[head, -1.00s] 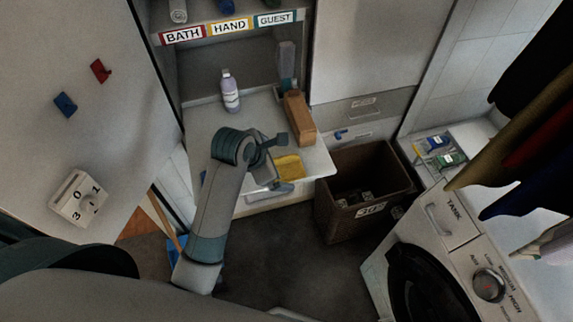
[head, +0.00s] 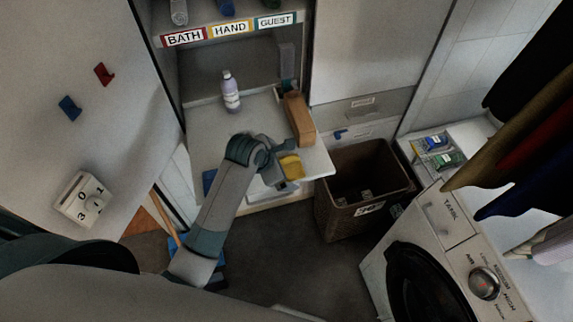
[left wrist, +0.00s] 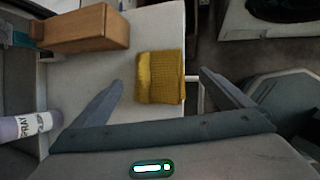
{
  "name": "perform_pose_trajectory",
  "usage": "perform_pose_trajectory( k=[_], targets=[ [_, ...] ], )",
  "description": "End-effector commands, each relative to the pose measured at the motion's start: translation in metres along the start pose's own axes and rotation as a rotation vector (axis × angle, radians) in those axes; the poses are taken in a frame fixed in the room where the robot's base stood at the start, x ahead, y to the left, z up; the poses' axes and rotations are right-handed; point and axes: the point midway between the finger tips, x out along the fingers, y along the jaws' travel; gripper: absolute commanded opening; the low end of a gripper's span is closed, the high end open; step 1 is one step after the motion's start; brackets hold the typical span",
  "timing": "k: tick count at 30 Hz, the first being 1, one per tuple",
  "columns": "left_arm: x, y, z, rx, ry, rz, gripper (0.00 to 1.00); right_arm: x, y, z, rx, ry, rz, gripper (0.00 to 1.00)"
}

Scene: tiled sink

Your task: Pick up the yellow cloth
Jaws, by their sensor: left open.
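The yellow cloth (head: 291,167) lies folded on the white shelf board near its front edge. It shows whole in the left wrist view (left wrist: 160,77), flat, ahead of my open fingers and between their lines. My left gripper (head: 281,158) is open over the board beside the cloth and hides part of it in the head view. Its two fingers (left wrist: 160,85) are spread wide in the left wrist view, with nothing held. I cannot tell the exact height of the fingers above the cloth. My right gripper is not in view.
A brown wooden box (head: 299,118) stands just behind the cloth. A lilac spray bottle (head: 230,92) stands further back on the board (head: 205,125). A dark laundry basket (head: 364,190) is to the right, by the washing machine (head: 440,255). Clothes hang at far right.

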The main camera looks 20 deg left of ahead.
Motion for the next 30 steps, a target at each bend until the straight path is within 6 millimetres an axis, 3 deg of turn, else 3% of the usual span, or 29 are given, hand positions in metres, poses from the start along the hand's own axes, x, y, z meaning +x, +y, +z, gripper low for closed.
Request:
perform_pose_trajectory(
  k=[9, 24, 25, 30],
  targets=[
    [0.026, 0.002, 0.000, -0.001, 0.001, 0.000, 0.98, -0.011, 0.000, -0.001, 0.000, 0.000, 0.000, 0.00],
    [0.028, 0.002, 0.000, -0.001, 0.000, 0.001, 0.98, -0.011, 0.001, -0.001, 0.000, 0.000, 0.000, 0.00],
    [0.028, 0.002, 0.000, -0.001, 0.000, 0.001, 0.96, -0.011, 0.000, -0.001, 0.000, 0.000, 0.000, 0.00],
    [0.028, 0.002, 0.000, -0.001, 0.000, 0.001, 0.56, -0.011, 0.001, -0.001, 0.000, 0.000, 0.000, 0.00]
  ],
)
